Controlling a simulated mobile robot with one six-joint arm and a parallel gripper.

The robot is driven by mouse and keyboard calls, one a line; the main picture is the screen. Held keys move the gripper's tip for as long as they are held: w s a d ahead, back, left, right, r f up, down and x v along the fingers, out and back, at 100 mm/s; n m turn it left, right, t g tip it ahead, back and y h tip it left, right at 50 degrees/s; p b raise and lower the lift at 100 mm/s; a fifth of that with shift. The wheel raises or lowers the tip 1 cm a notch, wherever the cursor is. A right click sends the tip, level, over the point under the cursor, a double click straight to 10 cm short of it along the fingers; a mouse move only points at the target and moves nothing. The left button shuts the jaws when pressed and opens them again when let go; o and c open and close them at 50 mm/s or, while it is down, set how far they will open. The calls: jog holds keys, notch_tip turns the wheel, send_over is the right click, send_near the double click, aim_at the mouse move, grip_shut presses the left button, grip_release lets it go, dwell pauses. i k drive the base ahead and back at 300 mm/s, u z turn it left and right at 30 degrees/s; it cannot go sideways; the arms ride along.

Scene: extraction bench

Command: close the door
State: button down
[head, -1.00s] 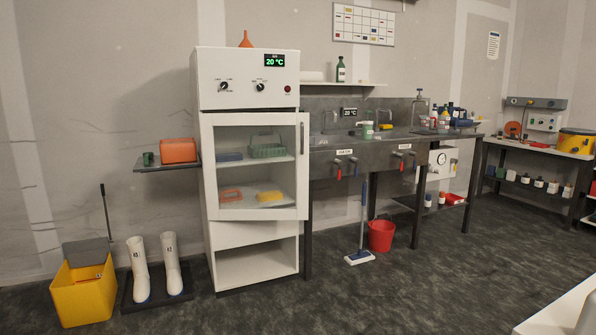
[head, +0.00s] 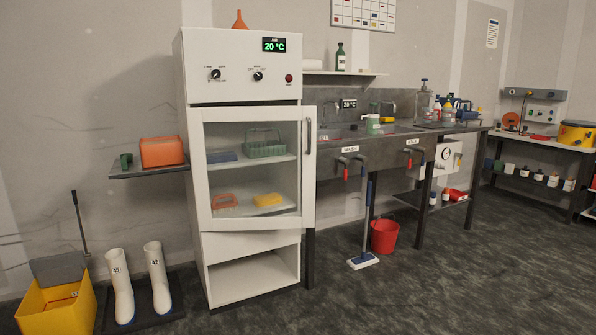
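The door (head: 205,222) is a white-framed glass door on the front of a tall white cabinet (head: 196,70). It stands slightly ajar. Its left side sits by the cabinet's left edge, and its right side stands out past the cabinet's right edge. A dark vertical handle (head: 308,136) is on the upper right of the door frame. Through the glass I see shelves with a green basket (head: 264,147), a blue item (head: 222,156), an orange item (head: 225,200) and a yellow item (head: 267,199). My gripper is not in view.
White boots (head: 121,285) and a yellow bin (head: 60,308) stand at left. The floor (head: 450,285) ahead and to the right is clear.

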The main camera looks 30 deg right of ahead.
aim_at(196, 117)
jog(key=u, duration=0.1)
jog(key=i, duration=1.05)
jog(key=u, duration=0.7)
